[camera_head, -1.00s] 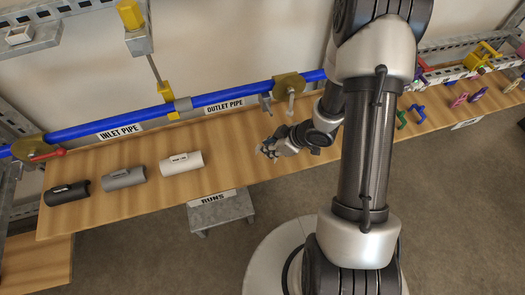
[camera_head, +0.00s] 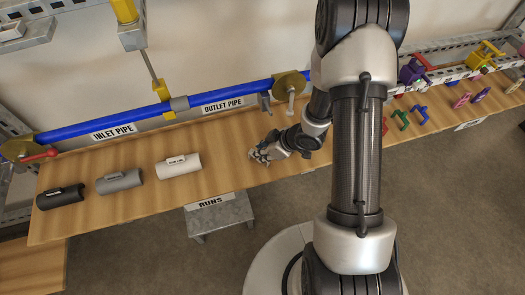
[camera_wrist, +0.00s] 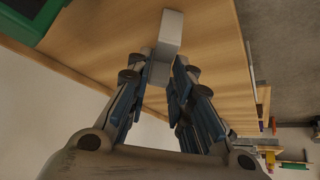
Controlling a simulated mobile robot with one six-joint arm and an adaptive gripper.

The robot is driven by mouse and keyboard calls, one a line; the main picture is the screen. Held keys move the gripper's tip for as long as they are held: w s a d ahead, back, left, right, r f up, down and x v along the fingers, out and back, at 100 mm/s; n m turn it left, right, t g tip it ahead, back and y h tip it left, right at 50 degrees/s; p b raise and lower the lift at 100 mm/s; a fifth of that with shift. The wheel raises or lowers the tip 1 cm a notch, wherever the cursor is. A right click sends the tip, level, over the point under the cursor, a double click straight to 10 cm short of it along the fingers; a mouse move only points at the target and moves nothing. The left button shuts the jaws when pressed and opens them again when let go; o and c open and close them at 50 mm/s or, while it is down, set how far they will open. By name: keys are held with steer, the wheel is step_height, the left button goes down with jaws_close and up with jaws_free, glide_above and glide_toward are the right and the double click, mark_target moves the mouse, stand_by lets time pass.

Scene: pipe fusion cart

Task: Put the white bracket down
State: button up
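The white bracket (camera_wrist: 168,35) shows in the wrist view as a pale block between my fingertips, its far end sticking out past them over the wooden bench. My gripper (camera_wrist: 158,72) appears shut on it, with a finger on each side. In the head view my gripper (camera_head: 261,156) is over the bench, to the right of the white pipe piece. The bracket is too small there to make out clearly. I cannot tell whether it touches the bench top (camera_head: 225,165).
Black (camera_head: 61,197), grey (camera_head: 120,181) and white (camera_head: 179,166) pipe pieces lie at the left. A blue pipe (camera_head: 235,95) runs along the back. Green (camera_head: 399,120) and blue (camera_head: 419,112) brackets lie at the right. A "RUNS" step (camera_head: 220,215) stands in front.

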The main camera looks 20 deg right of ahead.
steer(key=o, duration=0.3)
steer(key=shift+o, duration=0.2)
steer(key=shift+r, duration=0.25)
steer(key=p+v, duration=0.6)
steer(key=v, duration=0.6)
steer(key=shift+s+f, duration=0.15)
steer(key=shift+f, duration=0.05)
